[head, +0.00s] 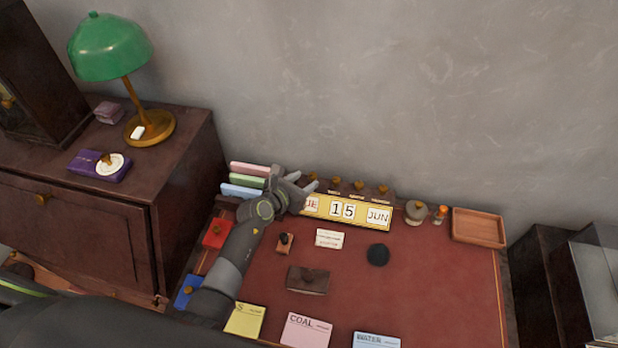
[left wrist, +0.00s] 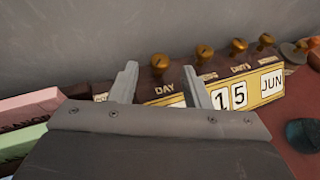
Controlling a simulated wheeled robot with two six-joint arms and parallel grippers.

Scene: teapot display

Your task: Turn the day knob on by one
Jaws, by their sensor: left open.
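The yellow perpetual calendar (head: 360,212) stands at the back of the desk and shows 15 and JUN. Its weekday window is partly covered by my gripper, with letters like "UE" showing. The brass day knob (left wrist: 159,63), above the label DAY, shows in the left wrist view between and just beyond my fingertips; I see no contact. My left gripper (head: 299,182) is open at the calendar's left end, and its two fingers also show in the left wrist view (left wrist: 160,86). In the head view the gripper hides the day knob. My right gripper is not in view.
Other brass knobs (left wrist: 204,51) stand in a row right of the day knob. Coloured folders (head: 246,180) are close to the gripper's left. A stone-like round object (head: 416,211) and a wooden tray (head: 478,227) stand right of the calendar. The wall is close behind.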

